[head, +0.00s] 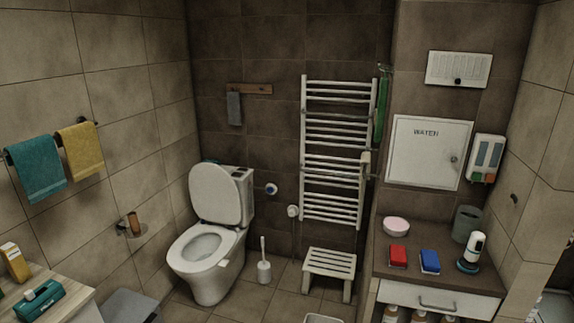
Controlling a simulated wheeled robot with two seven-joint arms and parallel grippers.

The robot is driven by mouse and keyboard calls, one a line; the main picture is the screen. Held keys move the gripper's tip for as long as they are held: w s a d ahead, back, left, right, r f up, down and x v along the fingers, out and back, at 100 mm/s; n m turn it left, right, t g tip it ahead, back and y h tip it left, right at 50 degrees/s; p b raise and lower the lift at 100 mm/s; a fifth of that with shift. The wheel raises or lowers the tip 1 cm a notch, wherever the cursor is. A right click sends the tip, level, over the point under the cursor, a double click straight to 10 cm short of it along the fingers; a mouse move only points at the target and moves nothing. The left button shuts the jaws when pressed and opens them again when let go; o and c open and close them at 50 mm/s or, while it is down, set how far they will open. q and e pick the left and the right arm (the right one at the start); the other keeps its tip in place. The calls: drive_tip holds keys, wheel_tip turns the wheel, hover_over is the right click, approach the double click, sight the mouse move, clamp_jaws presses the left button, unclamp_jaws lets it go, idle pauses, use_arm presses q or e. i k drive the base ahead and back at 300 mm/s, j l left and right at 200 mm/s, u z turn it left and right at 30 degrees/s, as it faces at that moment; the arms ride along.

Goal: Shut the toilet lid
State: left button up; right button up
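The white toilet (209,272) stands on the floor against the dark tiled back wall, left of centre. Its lid (215,194) is raised and leans back against the tank (245,192). The seat (201,247) is down on the bowl, and the opening of the bowl shows. Neither of my grippers shows in the head view.
A toilet brush (264,263) and a white slatted stool (329,270) stand right of the toilet. A counter (383,262) with several small items is at the right. A wooden-topped unit (70,297) is at the lower left. Floor in front of the toilet looks mostly clear.

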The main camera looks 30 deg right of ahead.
sight(214, 196)
drive_tip(key=z, duration=0.45)
drive_tip(key=i+j+z, duration=0.15)
drive_tip(key=i+z, duration=0.15)
drive_tip(key=i, duration=0.25)
